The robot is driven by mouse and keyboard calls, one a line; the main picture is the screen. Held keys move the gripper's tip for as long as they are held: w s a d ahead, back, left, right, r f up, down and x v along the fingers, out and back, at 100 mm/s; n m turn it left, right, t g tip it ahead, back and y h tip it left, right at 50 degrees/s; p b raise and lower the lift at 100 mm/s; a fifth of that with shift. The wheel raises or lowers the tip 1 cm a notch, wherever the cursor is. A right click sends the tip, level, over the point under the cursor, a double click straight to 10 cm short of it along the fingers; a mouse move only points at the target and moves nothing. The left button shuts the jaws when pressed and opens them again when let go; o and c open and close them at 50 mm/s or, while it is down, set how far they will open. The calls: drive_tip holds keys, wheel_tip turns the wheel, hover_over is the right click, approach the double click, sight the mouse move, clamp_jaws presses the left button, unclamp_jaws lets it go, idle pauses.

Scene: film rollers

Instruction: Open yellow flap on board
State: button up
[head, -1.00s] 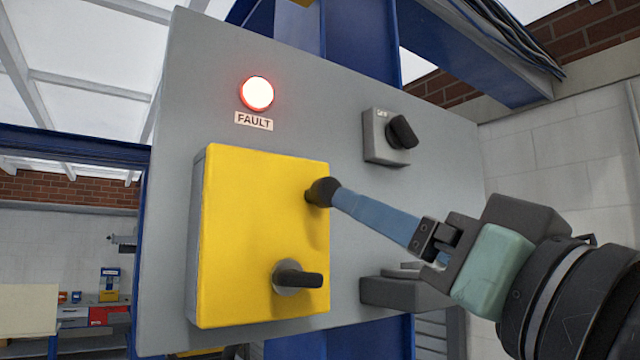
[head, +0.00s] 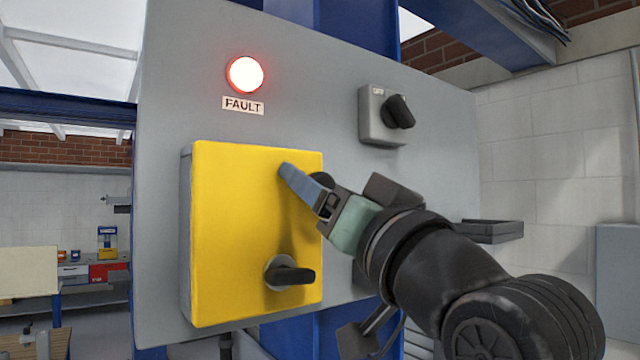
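The yellow flap (head: 235,230) is the front of a box on the grey board (head: 440,140). It looks closed, flush with the box's grey side. A black lever handle (head: 290,276) points right, near its lower right. A dark round knob (head: 322,180) shows at its upper right edge, partly hidden by my gripper. My gripper (head: 287,170) reaches in from the right, its blue finger in front of the flap's upper right, left of the knob. The fingers overlap edge-on, so their gap is hidden. I cannot tell whether the tip touches the flap.
A lit red lamp (head: 245,75) is above the FAULT label (head: 243,105). A grey box with a black rotary switch (head: 398,112) is on the board's upper right. A dark ledge (head: 490,230) sticks out at the right, behind my arm. Blue steel posts stand behind the board.

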clamp_jaws()
idle(1.2)
